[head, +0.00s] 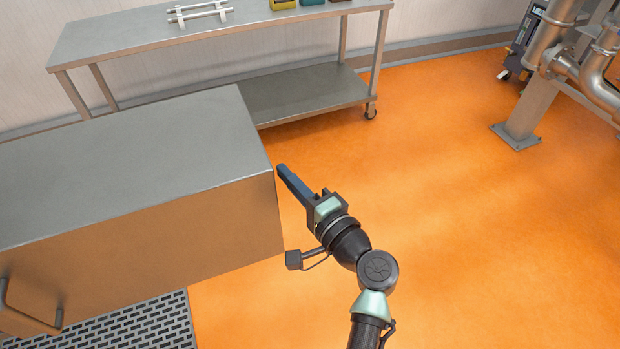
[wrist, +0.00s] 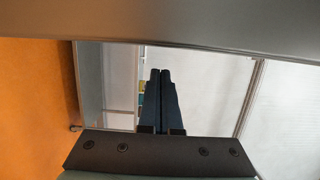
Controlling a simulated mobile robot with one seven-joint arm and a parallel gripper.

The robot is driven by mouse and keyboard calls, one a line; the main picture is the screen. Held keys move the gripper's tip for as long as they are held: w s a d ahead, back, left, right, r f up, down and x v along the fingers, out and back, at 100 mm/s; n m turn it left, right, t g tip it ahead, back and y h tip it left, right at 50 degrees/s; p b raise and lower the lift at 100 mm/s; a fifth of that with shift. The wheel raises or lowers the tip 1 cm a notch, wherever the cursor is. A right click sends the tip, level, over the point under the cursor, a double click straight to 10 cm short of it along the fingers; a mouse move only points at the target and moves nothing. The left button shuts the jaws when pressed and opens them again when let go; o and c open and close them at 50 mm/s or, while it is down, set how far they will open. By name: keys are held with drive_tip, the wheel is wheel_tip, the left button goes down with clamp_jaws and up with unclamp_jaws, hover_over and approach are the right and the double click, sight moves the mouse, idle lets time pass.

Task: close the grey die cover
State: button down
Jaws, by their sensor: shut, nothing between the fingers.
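The grey die cover looks to be the large brushed-metal box (head: 130,165) filling the left of the head view. A bar handle (head: 28,308) is on its near face at the lower left. Whether the cover stands open or closed is not clear. My gripper (head: 282,170) is just right of the box's right end, its fingers shut and empty. I cannot tell if the fingertips touch the box. In the wrist view, the shut fingers (wrist: 161,75) point away, and a grey metal surface (wrist: 200,22), likely the cover, crosses the top.
A steel table (head: 230,35) with a lower shelf stands at the back, bearing a metal rack (head: 200,12) and small coloured bins (head: 284,4). A dark grating (head: 140,328) lies below the box. Pipes on a post (head: 530,105) stand far right. The orange floor (head: 480,240) is clear.

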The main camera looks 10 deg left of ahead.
drive_tip(key=shift+s+a, duration=0.6)
drive_tip(key=shift+a, duration=0.2)
drive_tip(key=shift+a+r, duration=0.1)
drive_tip(key=s+a+p, duration=0.1)
drive_tip(key=s+a, duration=0.6)
drive_tip(key=a, duration=0.3)
drive_tip(key=s+a+p, duration=0.1)
drive_tip(key=s+a, duration=0.5)
drive_tip(key=a, duration=0.4)
drive_tip(key=shift+s, duration=0.35)
drive_tip(key=shift+a, duration=0.1)
